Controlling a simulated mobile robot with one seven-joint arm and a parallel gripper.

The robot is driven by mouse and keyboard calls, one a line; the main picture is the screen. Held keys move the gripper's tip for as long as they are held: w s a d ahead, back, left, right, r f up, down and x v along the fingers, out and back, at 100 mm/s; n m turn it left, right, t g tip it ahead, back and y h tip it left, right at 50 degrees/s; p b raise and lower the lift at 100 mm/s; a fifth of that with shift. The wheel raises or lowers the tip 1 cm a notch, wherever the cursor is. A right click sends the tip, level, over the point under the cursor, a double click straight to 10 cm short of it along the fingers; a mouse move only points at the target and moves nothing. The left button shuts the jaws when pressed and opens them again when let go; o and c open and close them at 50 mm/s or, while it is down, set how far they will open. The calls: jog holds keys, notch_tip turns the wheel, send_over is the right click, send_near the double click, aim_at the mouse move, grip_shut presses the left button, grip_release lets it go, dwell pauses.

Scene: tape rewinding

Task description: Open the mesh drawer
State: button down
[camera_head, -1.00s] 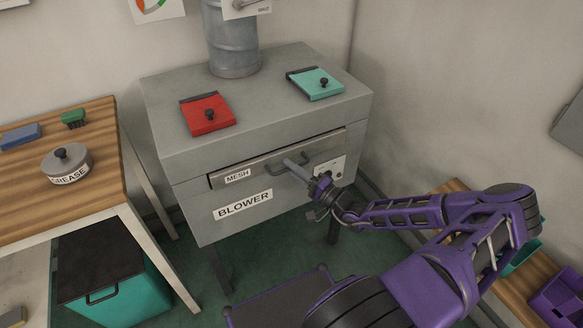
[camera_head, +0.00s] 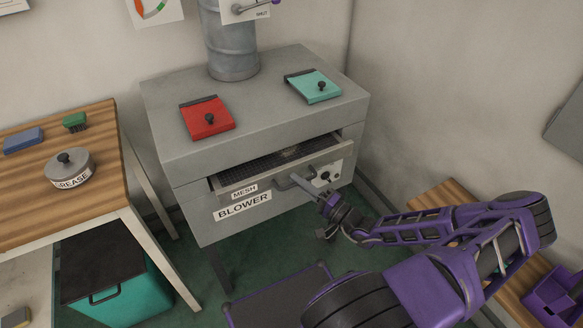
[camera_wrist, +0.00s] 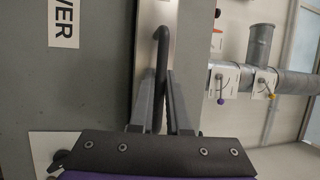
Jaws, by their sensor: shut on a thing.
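The mesh drawer (camera_head: 232,187) is partly pulled out of the front of the grey blower cabinet (camera_head: 190,203). Its dark mesh (camera_head: 255,166) shows inside, with a small pale patch on it near the right. My gripper (camera_head: 303,184) is shut on the drawer's dark bar handle (camera_head: 285,182). In the wrist view, the two grey fingers (camera_wrist: 160,90) close around the handle (camera_wrist: 162,48), which stands out from the drawer front (camera_wrist: 150,18). The exact contact of the fingertips is partly hidden in the head view.
A red flap (camera_head: 207,118) and a teal flap (camera_head: 314,86) lie on the cabinet top. A wooden table (camera_head: 95,190) with a grease tin (camera_head: 70,170) stands left. A low wooden bench (camera_head: 437,195) is at right.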

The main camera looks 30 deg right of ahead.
jog(key=s+p, duration=0.2)
jog(key=s, duration=1.8)
jog(key=shift+s+d+p, duration=0.15)
jog(key=shift+d+p, duration=0.2)
jog(key=shift+d, duration=0.05)
jog(key=c, duration=0.9)
grip_release()
jog(key=b+v, duration=0.2)
jog(key=v, duration=1.5)
jog(key=shift+s, duration=0.15)
